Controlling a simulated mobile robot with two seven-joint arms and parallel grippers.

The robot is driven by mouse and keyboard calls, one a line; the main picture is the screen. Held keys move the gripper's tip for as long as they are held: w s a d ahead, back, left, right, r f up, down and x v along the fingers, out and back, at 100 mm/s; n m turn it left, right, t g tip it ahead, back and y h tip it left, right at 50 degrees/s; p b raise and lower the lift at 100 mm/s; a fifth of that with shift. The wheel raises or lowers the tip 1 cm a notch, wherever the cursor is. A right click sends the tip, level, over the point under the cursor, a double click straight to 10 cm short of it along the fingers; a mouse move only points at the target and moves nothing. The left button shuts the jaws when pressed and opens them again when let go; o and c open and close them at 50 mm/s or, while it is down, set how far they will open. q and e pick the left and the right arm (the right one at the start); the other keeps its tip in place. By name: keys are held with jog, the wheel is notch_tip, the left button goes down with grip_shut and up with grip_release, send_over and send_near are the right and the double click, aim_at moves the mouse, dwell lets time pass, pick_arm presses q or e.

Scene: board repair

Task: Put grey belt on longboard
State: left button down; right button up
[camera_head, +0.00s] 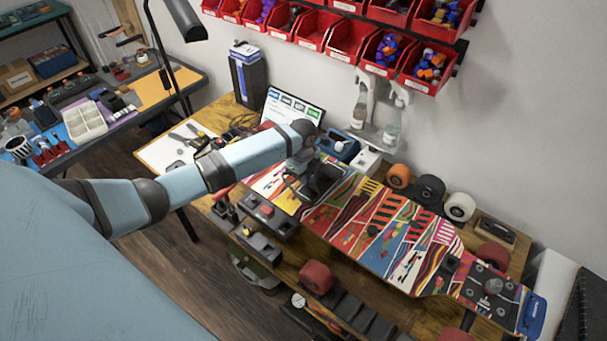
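The longboard (400,235) has a bright multicoloured pattern and lies underside up across the wooden workbench. A truck plate (490,287) with a grey hub shows near its right end. My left gripper (318,182) is over the left part of the board. Its fingers are dark and seen from behind, so I cannot tell whether they are open or shut, or touch the board. I cannot make out a grey belt; it may be hidden by my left arm and gripper. My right gripper is not in view.
Orange, black and white wheels (430,189) stand behind the board. Spray bottles (390,125) and a screen (292,107) are at the back. Red bins (351,40) hang on the wall above. A red wheel (317,277) and dark holders (258,247) are along the front.

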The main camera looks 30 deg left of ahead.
pick_arm(q)
jog(key=shift+f, duration=0.3)
dwell(0.4)
jog(key=c, duration=1.3)
grip_release()
jog(key=shift+c, duration=0.9)
